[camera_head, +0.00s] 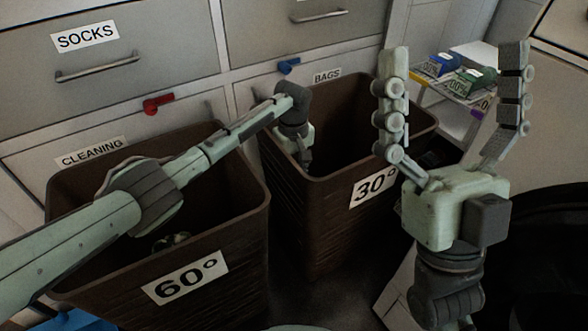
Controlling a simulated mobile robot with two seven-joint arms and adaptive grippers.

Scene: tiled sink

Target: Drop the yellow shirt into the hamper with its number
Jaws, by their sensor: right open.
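No yellow shirt can be made out in this view. Two dark brown hampers stand side by side: the hamper labelled 60° (235,285) at left and the hamper labelled 30° (325,235) in the middle. My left arm reaches across above the 60° hamper. My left gripper (306,157) points down inside the mouth of the 30° hamper, near its left side; its fingers are too small and dark to read. My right gripper (456,50) is open and empty, with its fingers pointing up, in front of the 30° hamper's right side.
Behind the hampers is a drawer front (100,50) labelled SOCKS, with CLEANING and BAGS labels below. A red handle (158,104) and a blue handle (289,66) stick out. A small shelf (462,115) with blue and green boxes stands at right. A small unclear object (172,241) shows inside the 60° hamper.

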